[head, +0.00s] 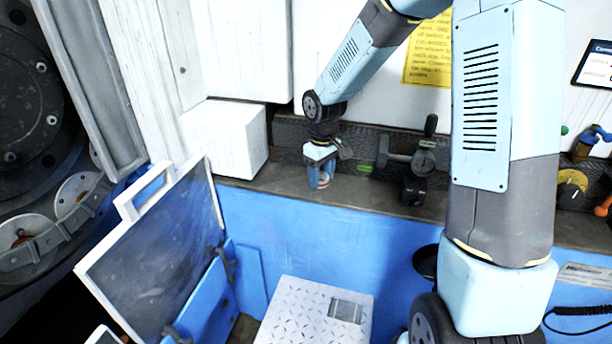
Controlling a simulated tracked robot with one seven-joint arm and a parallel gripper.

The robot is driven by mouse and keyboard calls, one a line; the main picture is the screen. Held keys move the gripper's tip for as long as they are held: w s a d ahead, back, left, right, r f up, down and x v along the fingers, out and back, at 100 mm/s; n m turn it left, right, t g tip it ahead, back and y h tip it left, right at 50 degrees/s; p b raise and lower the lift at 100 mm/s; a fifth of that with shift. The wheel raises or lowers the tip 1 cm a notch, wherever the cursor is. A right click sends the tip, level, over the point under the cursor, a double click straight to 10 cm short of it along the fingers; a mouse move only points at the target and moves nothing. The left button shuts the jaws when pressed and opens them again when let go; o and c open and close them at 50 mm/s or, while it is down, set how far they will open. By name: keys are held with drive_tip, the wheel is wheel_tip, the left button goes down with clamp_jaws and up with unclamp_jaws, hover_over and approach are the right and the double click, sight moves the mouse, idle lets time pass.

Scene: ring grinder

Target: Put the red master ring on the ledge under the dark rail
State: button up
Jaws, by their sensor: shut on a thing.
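My gripper (320,178) points down over the ledge (259,177), in front of the dark rail (355,134). It is shut on a small ring (323,182), which shows as a reddish and pale patch between the blue fingers. Most of the ring is hidden by the fingers. The ring is at or close to the ledge surface; I cannot tell whether it touches.
A white box (226,138) stands left of my gripper. A dark gauge stand (415,170) is to the right on the ledge. A tilted framed panel (157,254) and a white tread-plate box (316,318) are below. Some bare ledge lies between gripper and stand.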

drive_tip(key=o, duration=1.2)
drive_tip(key=shift+f, duration=0.1)
